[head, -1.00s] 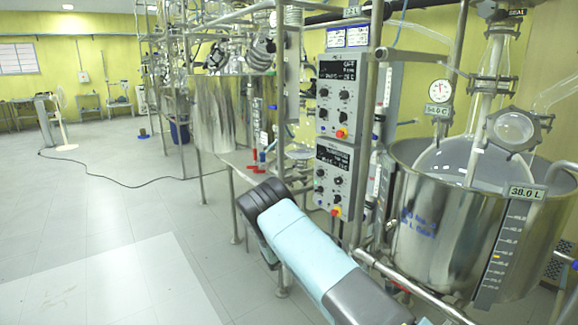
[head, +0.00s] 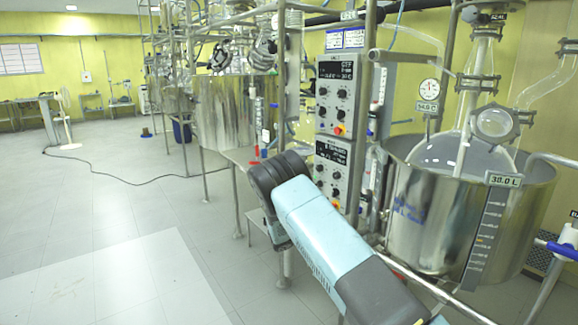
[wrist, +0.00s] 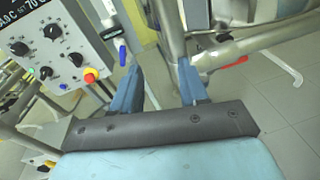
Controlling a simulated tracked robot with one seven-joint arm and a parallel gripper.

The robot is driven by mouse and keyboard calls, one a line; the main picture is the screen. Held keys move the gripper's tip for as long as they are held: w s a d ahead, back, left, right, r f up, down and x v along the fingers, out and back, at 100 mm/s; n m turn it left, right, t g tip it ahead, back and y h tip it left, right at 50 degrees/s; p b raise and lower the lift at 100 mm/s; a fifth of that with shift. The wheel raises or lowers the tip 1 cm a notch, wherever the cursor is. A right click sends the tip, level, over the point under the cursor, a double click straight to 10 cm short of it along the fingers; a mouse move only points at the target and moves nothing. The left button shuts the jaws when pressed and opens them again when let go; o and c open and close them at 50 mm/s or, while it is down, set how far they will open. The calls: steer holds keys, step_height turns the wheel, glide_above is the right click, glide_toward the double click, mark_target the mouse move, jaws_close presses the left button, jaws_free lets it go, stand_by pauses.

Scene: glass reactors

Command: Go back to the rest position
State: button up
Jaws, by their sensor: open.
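My gripper (wrist: 158,85) shows in the wrist view with its two blue fingers spread apart and nothing between them. Beyond the fingers are a steel post and a horizontal pipe of the reactor frame; I cannot tell how far off they are. In the head view my light-blue and black arm reaches up from the bottom right toward the frame, and the gripper itself is hidden there.
A control panel (head: 335,95) with knobs and a red-yellow button stands beside the arm; it also shows in the wrist view (wrist: 60,50). Open floor (head: 100,220) lies left, crossed by a black cable (head: 120,183).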

steer(key=s+d+r+m+g+y, duration=0.2)
steer(key=s+d+r+m, duration=0.2)
steer(key=s+r, duration=0.4)
steer(key=s+d+r+m+g+y, duration=0.3)
steer(key=s+d+r+m, duration=0.3)
steer(key=r, duration=0.4)
steer(key=s+d+r+m+g+y, duration=0.2)
steer(key=s+d+r+m, duration=0.1)
steer(key=s+r, duration=0.55)
steer(key=s+a+r+m+t+y, duration=0.1)
steer(key=s+r+m+y, duration=0.1)
steer(key=s, duration=0.8)
steer(key=s+a+r+m+t+y, duration=0.2)
steer(key=s+r+m+y, duration=0.1)
steer(key=s, duration=0.8)
steer(key=s+a+r+m+t+y, duration=0.1)
steer(key=s+r+m, duration=0.3)
steer(key=s, duration=0.6)
steer(key=shift+s+a+r+y, duration=0.25)
steer(key=shift+r+y, duration=0.3)
steer(key=shift+y, duration=0.25)
steer(key=shift+d, duration=0.1)
